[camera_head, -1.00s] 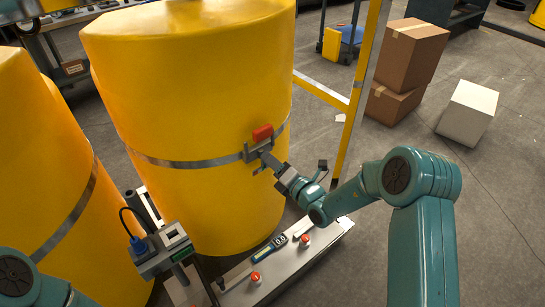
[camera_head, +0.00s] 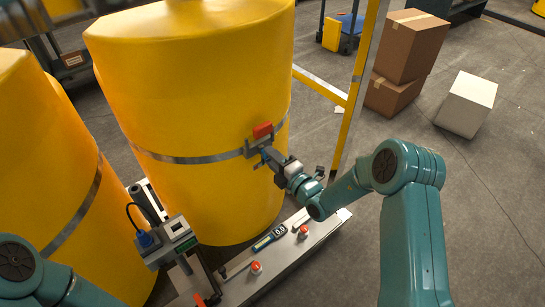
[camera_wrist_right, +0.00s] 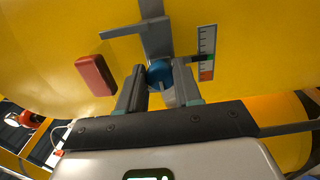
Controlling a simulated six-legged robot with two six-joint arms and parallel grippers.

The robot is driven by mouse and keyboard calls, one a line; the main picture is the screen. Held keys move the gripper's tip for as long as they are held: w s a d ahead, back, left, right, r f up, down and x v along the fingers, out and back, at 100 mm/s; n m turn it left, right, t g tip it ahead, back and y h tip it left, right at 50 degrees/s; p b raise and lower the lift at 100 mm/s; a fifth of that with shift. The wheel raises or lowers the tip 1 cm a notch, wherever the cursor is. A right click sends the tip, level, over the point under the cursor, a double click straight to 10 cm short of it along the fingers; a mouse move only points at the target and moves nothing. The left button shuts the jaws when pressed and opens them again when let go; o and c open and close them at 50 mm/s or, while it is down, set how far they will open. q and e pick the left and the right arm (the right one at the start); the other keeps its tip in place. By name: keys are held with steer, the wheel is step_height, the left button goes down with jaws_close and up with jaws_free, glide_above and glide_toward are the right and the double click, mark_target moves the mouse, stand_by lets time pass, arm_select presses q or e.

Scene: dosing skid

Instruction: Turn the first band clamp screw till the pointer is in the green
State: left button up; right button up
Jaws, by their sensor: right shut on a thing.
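A steel band clamp (camera_head: 200,159) runs around the large yellow tank (camera_head: 190,90), with a bracket and a red block (camera_head: 262,130) at its front. My right gripper (camera_head: 264,154) is at this bracket. In the right wrist view its fingers (camera_wrist_right: 158,85) are shut on the round blue screw head (camera_wrist_right: 159,73). A white scale (camera_wrist_right: 207,45) with dark marks, a green part and an orange-red end stands to the right. A dark pointer bar (camera_wrist_right: 193,60) reaches the scale at about the green part. Its exact reading is hard to tell.
A second yellow tank (camera_head: 50,165) stands at the left. Cardboard boxes (camera_head: 410,48) are behind.

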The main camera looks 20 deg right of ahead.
stand_by(0.3)
steer(key=o, duration=1)
steer(key=shift+o, duration=0.2)
steer(key=p+v, duration=0.1)
steer(key=v, duration=1.5)
steer(key=shift+s, duration=0.2)
